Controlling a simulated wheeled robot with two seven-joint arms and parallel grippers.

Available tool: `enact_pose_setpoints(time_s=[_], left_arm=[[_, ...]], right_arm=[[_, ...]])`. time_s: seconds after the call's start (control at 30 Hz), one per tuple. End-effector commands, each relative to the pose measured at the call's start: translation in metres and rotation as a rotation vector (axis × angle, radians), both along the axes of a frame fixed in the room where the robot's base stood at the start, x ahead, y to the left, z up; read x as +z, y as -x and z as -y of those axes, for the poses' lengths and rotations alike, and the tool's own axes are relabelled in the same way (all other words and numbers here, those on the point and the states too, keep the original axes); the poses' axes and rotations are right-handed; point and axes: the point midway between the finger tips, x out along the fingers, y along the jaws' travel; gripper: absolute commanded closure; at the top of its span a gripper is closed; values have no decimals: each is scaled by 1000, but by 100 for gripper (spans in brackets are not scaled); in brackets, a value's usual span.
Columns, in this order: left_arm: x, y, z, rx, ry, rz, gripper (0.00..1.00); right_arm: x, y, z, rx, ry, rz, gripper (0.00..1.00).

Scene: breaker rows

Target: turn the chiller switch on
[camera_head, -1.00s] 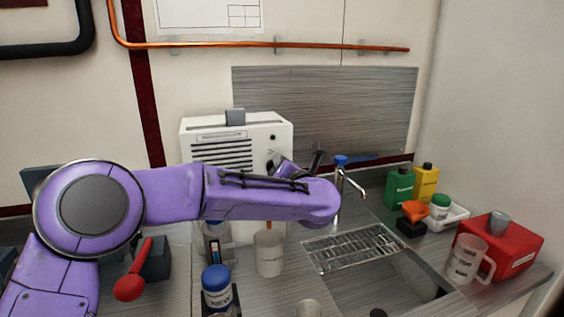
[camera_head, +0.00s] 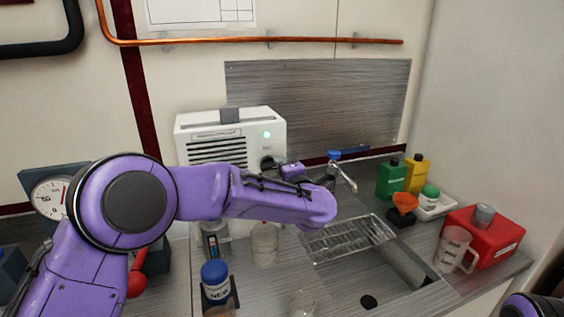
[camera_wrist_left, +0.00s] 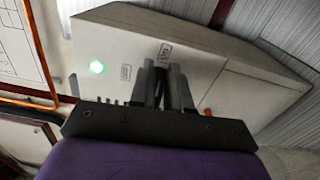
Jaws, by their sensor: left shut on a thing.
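The chiller is the white box with black vent slots (camera_head: 215,150) against the back wall, and its pale front also fills the wrist view (camera_wrist_left: 120,45). A green light (camera_head: 266,134) glows on its front; it is bright in the wrist view too (camera_wrist_left: 97,67). My left gripper (camera_head: 268,163) is at the right part of the chiller's front, below the light. In the wrist view its fingers (camera_wrist_left: 165,73) are close together against the front, shut on the chiller switch, which they mostly hide. My right gripper is out of view.
A tap (camera_head: 340,172) and a sink with a drain rack (camera_head: 345,238) lie right of my left arm. Green (camera_head: 391,181) and yellow bottles and a red box (camera_head: 480,235) stand further right. A blue-capped jar (camera_head: 215,280) and beakers stand in front of the chiller.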

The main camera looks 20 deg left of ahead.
Motion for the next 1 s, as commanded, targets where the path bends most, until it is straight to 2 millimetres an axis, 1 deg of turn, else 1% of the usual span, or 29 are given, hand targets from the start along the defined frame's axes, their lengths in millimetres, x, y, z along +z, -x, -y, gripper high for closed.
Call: enact_pose_setpoints(time_s=[0.03,0.3,0.77,0.8,0.83,0.87,1.0], left_arm=[[-3,1,-2,6,-15,-18,100],[-5,0,-2,7,-70,-52,100],[-4,0,-3,6,-79,-58,100],[-4,0,-2,6,-79,-58,70],[-4,0,-2,5,-80,-57,60],[-4,0,-2,5,-79,-56,57],[-3,0,-2,4,-79,-54,57]], right_arm=[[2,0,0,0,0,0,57],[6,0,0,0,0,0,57],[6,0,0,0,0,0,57],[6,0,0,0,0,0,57],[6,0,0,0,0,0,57],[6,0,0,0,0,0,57],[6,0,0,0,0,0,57]])
